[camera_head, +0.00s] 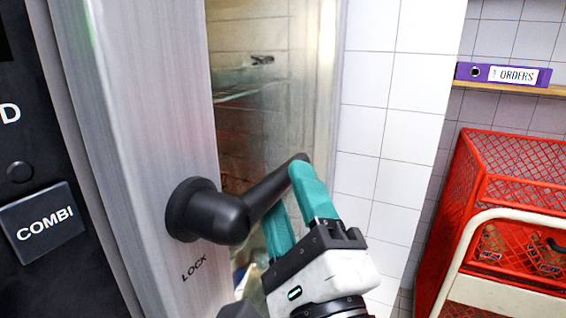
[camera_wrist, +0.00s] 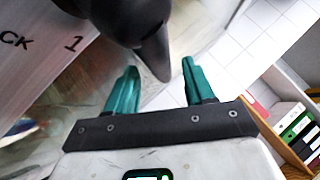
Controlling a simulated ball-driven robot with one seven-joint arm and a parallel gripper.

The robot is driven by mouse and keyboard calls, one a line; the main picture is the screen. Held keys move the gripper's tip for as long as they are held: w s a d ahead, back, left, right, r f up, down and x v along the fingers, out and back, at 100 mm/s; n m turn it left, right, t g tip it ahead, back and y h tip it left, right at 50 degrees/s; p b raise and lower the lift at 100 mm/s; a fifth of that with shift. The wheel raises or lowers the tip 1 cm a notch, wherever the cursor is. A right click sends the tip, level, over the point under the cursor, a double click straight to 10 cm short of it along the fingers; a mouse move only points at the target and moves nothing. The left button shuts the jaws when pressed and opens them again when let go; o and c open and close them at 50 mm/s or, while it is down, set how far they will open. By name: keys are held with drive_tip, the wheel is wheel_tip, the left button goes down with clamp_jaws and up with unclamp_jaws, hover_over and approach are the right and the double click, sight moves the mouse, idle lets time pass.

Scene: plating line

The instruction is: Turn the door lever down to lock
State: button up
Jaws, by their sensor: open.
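The black door lever (camera_head: 262,195) juts from a round hub on the brushed-metal door frame (camera_head: 130,110), above the printed word LOCK. Its arm points right and slightly up in the head view. My gripper (camera_head: 284,188) is open, with its teal fingers at the lever's free end. One finger overlaps the lever tip in the picture and the other is below the arm. In the wrist view, the lever (camera_wrist: 150,45) comes down from the top, its tip between the fingertips of my gripper (camera_wrist: 160,70). I cannot tell whether either finger touches it.
A dark panel with a COMBI button (camera_head: 42,222) is at the left. Behind the lever is the glass door pane (camera_head: 245,120). Red crates (camera_head: 510,185) and a pale curved rail (camera_head: 465,240) stand at the right. A purple ORDERS binder (camera_head: 500,75) lies on a shelf.

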sight(283, 179)
drive_tip(key=shift+p+x, duration=0.4)
drive_tip(key=shift+x, duration=1.35)
drive_tip(key=shift+c, duration=0.4)
clamp_jaws()
